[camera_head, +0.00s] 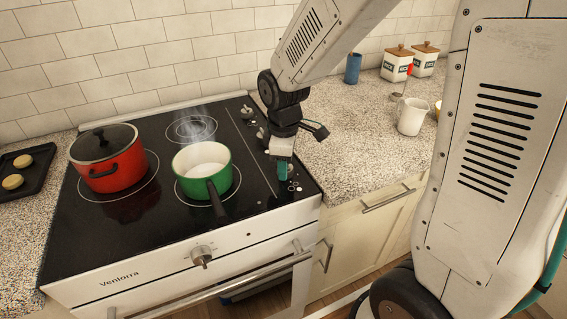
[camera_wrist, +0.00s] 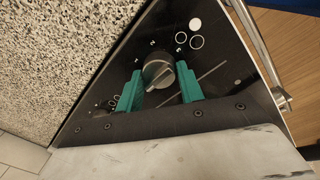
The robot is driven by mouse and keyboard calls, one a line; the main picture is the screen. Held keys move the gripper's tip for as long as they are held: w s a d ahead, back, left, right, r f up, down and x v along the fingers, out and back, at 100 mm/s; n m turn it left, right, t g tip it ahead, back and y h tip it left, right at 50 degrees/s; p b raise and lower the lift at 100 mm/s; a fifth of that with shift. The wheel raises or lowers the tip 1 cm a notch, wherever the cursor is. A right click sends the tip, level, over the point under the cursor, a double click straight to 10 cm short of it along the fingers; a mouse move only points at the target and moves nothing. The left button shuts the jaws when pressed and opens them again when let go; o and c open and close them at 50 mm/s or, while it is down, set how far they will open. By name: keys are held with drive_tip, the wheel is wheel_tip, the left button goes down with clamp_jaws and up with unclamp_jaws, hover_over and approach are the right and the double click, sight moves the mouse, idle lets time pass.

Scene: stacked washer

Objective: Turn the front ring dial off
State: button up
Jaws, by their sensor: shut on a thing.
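The dial (camera_wrist: 157,73) under my gripper is a round metal knob on the black cooktop, with numbers and ring marks beside it. In the wrist view my gripper (camera_wrist: 160,87) has its teal fingers on both sides of this dial, shut on it. In the head view my gripper (camera_head: 283,170) points down at the front right corner of the cooktop (camera_head: 120,225) and hides the dial. The dial's ridge is slanted, not pointing straight along the gripper. A green pan (camera_head: 203,170) stands on the front right ring.
A red lidded pot (camera_head: 108,158) stands on the left ring. The back ring (camera_head: 192,129) is bare, with faint steam near it. Other knobs (camera_head: 247,111) sit behind my gripper. An oven knob (camera_head: 202,256) is on the front panel. Right of the stove lies speckled counter (camera_head: 350,140) with a white jug (camera_head: 411,116).

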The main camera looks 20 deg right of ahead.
drive_tip(key=o, duration=1)
drive_tip(key=r, duration=0.7)
drive_tip(key=shift+s+a+r, duration=0.15)
drive_tip(key=shift+s+r, duration=0.05)
drive_tip(key=shift+r, duration=0.2)
drive_tip(key=shift+s+m, duration=0.25)
drive_tip(key=shift+m, duration=0.25)
drive_tip(key=s+d+r+m, duration=0.1)
drive_tip(key=s+r+m, duration=0.1)
drive_tip(key=s, duration=0.5)
drive_tip(key=s+d+r+m, duration=0.1)
drive_tip(key=s+r+m, duration=0.2)
drive_tip(key=s+m, duration=0.2)
drive_tip(key=s+d+r+m, duration=0.1)
drive_tip(key=s+r+m, duration=0.1)
drive_tip(key=s, duration=0.7)
drive_tip(key=shift+s+d+r+m+t, duration=0.2)
drive_tip(key=shift+m+t, duration=0.1)
drive_tip(key=shift+m, duration=0.4)
